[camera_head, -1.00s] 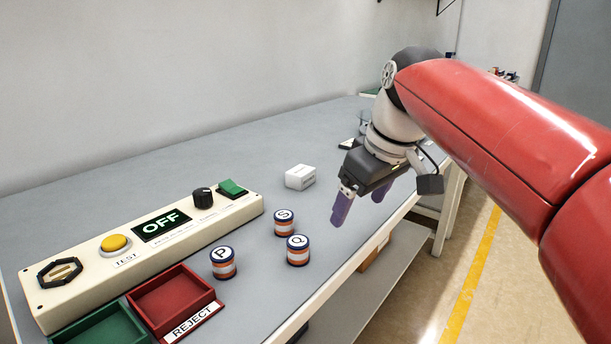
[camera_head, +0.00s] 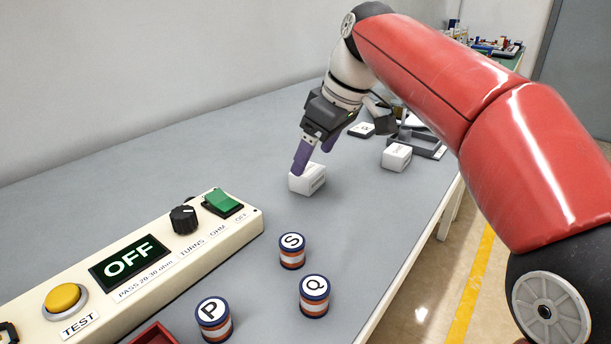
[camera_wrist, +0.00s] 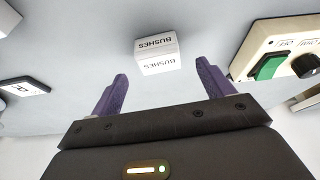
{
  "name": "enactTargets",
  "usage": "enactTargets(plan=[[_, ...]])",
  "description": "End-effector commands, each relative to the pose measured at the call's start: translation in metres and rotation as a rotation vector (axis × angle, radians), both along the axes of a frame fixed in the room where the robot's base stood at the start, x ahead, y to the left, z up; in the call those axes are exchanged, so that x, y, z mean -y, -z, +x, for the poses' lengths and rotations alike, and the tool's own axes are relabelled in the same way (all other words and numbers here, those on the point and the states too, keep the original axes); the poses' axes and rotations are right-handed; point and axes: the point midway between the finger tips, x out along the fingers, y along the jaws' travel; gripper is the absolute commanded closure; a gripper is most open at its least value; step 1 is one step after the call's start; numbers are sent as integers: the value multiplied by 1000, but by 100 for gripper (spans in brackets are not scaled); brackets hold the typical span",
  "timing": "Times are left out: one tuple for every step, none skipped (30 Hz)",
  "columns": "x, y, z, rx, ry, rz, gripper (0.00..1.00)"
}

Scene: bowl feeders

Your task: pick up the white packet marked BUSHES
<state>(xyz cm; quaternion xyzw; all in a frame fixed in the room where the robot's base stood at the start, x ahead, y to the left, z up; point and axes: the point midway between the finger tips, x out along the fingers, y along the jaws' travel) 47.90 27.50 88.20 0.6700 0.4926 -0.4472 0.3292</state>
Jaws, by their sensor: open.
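The white packet (camera_head: 308,180) stands on the grey bench, behind the coil marked S in the head view. In the wrist view the BUSHES packet (camera_wrist: 157,52) shows its lettering upside down, beyond the fingertips and roughly between them. My gripper (camera_head: 308,160) is open, with purple fingers, just above and behind the packet in the head view; one finger overlaps the packet's top left. In the wrist view my gripper (camera_wrist: 160,75) has nothing between its fingers. I cannot tell whether a finger touches the packet.
Coils marked S (camera_head: 291,251), Q (camera_head: 314,296) and P (camera_head: 214,319) stand in front. A tester (camera_head: 140,265) reading OFF lies at left. Another white packet (camera_head: 396,157) stands at right, near a grey tray (camera_head: 428,146). The bench behind the tester is clear.

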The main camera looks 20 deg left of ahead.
Motion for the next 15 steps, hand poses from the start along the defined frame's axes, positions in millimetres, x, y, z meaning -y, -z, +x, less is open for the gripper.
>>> enactTargets(plan=[[-2,7,1,-2,-1,-1,20],[-4,11,1,-3,-1,-1,20],[-6,17,2,-3,-1,-1,20],[-8,21,3,-4,-2,-2,20],[-10,26,3,-4,-2,-2,20],[-12,31,5,-3,-1,-1,20],[-14,35,5,-4,-2,-2,20],[-15,39,5,-3,-1,-1,20],[-17,42,6,-2,-1,0,20],[-17,44,6,-2,0,0,20],[-18,46,6,-2,0,0,20],[-19,48,7,-2,1,-1,20],[-19,48,7,-2,1,-1,20],[-19,48,7,0,1,0,20],[-19,48,7,0,1,0,20]])
